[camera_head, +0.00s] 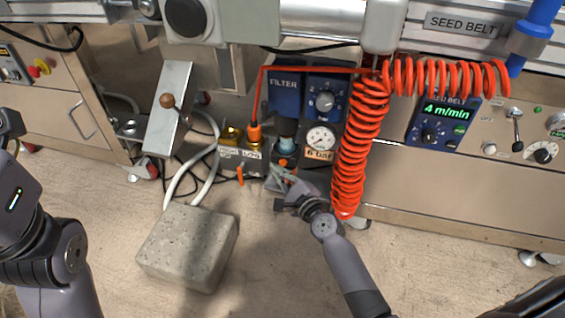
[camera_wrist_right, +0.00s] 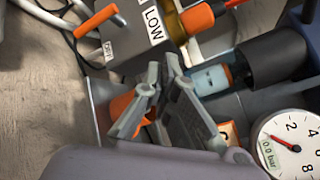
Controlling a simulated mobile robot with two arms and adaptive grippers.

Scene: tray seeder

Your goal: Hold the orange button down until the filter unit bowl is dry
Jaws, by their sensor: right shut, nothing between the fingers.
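The filter unit (camera_head: 285,92) is a blue block marked FILTER. Its pale blue bowl (camera_head: 286,145) hangs below it and also shows in the right wrist view (camera_wrist_right: 211,80); I cannot tell how much liquid it holds. An orange part (camera_wrist_right: 122,106) shows behind my fingers in the right wrist view, partly hidden; I cannot tell for sure that it is the orange button. My right gripper (camera_head: 279,180) is shut and empty, just below the bowl, its fingertips (camera_wrist_right: 166,68) beside the bowl's lower end. Whether it touches anything is unclear.
A pressure gauge (camera_head: 320,138) is right of the bowl, above a 6 bar plate. A red coiled hose (camera_head: 360,150) hangs to the right. A stone block (camera_head: 188,245) stands on the floor, front left.

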